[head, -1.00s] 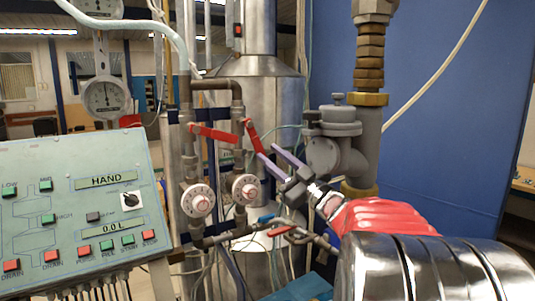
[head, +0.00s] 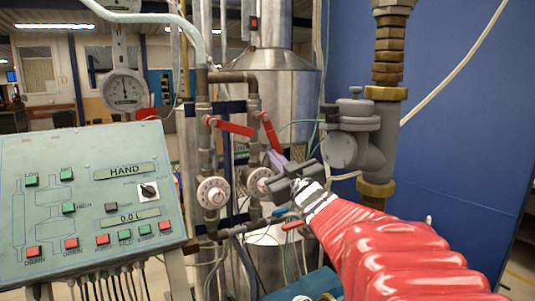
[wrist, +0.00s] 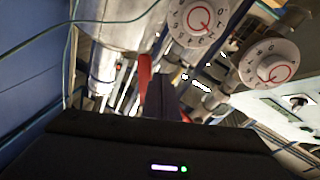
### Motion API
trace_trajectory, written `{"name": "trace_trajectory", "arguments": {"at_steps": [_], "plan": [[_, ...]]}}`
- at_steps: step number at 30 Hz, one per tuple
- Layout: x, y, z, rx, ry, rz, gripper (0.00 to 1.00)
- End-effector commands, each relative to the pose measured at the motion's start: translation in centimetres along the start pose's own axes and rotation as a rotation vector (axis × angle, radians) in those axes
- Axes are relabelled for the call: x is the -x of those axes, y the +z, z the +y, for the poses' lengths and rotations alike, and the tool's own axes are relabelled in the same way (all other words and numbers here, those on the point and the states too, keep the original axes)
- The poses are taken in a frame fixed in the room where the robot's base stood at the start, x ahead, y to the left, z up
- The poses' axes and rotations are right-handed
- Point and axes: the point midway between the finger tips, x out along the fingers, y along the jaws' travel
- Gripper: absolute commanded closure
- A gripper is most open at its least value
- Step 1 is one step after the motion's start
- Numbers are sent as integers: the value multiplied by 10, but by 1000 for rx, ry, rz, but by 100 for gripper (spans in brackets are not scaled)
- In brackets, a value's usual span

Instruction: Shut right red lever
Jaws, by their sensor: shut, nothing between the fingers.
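The right red lever (head: 270,133) slants down to the right from its valve on the right vertical pipe. It also shows in the wrist view as a red strip (wrist: 144,72) just left of the fingers. My gripper (head: 276,160) is shut and empty, with its purple fingertips close to the lever's lower end. I cannot tell whether they touch it. In the wrist view the fingers (wrist: 161,96) appear as one dark block. The left red lever (head: 234,127) lies nearly level on the left pipe, tilting slightly down to the right.
Two round dials, left (head: 213,192) and right (head: 258,182), sit below the levers. A grey valve body (head: 353,135) stands close on the right. A control panel (head: 85,195) fills the left. A blue handle (head: 280,212) and a small red handle (head: 293,225) sit lower down.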

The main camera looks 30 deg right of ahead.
Motion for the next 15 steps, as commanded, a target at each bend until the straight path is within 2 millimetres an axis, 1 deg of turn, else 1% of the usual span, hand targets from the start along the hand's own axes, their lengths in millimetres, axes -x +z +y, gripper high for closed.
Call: {"name": "trace_trajectory", "arguments": {"at_steps": [1, 5, 8, 11, 15], "plan": [[4, 0, -8, -8, 9, -30, 100], [17, 10, -25, -34, 39, -132, 100], [31, 20, -40, -55, 51, -216, 100], [47, 32, -57, -78, 55, -303, 100], [76, 49, -84, -109, 44, -430, 100]]}}
